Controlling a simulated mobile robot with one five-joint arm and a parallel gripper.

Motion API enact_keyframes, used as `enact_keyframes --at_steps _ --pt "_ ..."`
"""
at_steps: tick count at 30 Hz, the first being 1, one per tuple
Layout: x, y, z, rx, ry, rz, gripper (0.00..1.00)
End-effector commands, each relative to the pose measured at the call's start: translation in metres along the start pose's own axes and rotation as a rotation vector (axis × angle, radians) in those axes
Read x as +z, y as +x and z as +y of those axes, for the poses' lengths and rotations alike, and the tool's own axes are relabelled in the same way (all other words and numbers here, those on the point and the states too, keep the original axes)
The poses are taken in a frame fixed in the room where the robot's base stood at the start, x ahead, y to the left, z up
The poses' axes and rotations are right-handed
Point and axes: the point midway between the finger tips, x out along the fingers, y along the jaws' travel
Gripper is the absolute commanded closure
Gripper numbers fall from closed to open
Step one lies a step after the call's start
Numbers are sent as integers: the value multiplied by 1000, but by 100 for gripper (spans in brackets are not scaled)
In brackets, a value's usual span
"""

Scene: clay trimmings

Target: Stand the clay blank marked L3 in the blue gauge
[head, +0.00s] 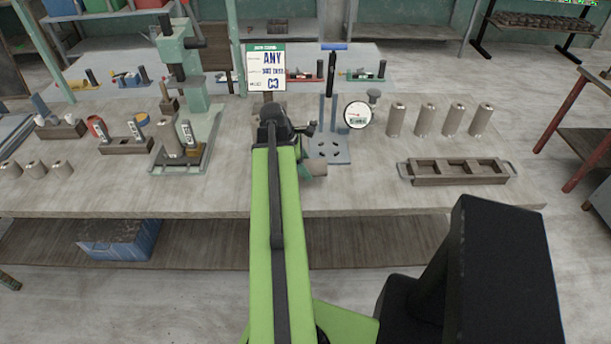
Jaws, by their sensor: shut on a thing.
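My gripper (306,160) is at the end of my green arm, over the bench's front middle. It is mostly hidden by the arm. It is shut on a tan clay blank (317,168), which lies on its side and sticks out to the right. No mark can be read on it. The blue-grey gauge (338,148) stands just behind and right of the gripper, with a holed base plate, upright posts and a blue top bar. The held blank overlaps the gauge's front edge in the picture. I cannot tell whether they touch.
A round dial (358,114) is right of the gauge. Several upright cylinders (424,121) stand behind a wooden tray (460,181). A sign (266,68) reads "ANY" and "C3". Short cylinders (36,170) are far left.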

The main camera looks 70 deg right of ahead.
Motion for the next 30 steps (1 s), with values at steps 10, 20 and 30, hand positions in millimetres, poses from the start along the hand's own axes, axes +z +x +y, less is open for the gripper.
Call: enact_keyframes --at_steps 10,20,30 --pt "-8 21 -2 0 0 -1 100" --pt "-10 25 -3 0 1 0 31" --pt "-10 24 -3 0 1 0 24"
